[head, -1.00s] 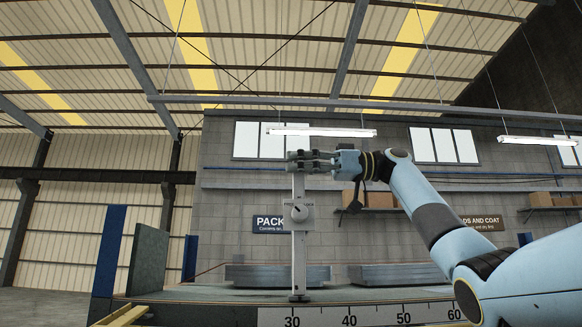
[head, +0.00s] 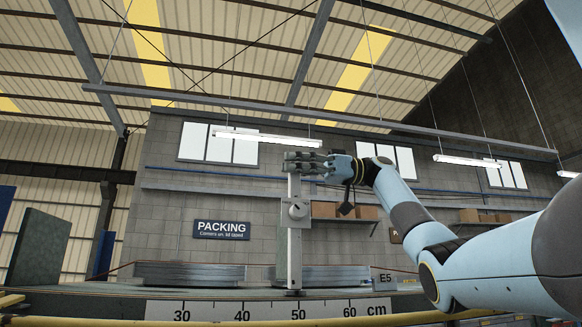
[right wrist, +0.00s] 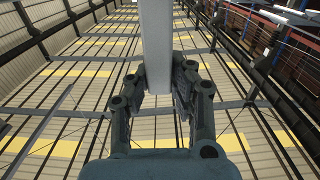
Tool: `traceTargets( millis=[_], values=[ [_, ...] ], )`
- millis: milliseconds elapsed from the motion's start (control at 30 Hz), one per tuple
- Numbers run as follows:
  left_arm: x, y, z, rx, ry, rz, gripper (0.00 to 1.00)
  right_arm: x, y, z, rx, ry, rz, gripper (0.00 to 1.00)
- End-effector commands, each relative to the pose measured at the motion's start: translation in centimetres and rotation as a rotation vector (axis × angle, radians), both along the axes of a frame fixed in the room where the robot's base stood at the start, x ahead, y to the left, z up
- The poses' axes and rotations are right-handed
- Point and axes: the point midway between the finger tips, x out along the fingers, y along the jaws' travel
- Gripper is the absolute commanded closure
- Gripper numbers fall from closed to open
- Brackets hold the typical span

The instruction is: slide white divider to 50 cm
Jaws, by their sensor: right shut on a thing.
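The white divider (head: 294,245) stands upright as a narrow post with a round knob (head: 298,209) on its front. Its foot is at the printed scale (head: 265,311), at or just left of the 50 mark. My right gripper (head: 303,163) is shut on the top of the divider, its arm coming in from the right. In the right wrist view the two fingers (right wrist: 153,92) close around the pale post (right wrist: 156,45). My left gripper is not in view.
A dark green upright panel (head: 40,248) stands at the far left. A PACKING sign (head: 222,230) and cardboard boxes (head: 325,210) on a shelf are on the back wall. Low grey stacks (head: 190,273) lie behind the scale. The scale's 60 end is clear.

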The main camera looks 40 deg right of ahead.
Motion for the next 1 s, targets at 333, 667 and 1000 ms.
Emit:
traceTargets(
  millis=[333, 667, 1000],
  values=[
    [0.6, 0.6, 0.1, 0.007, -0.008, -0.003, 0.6, 0.0, -0.1, 0.1, 0.0, 0.0, -0.002, 0.75],
    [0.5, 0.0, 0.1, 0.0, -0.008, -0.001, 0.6, 0.0, 0.0, 0.0, 0.0, 0.0, -0.001, 0.56],
    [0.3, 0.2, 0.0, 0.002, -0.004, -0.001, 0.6, -1.9, -3.3, 0.1, 0.002, 0.001, -0.005, 0.56]
  ],
)
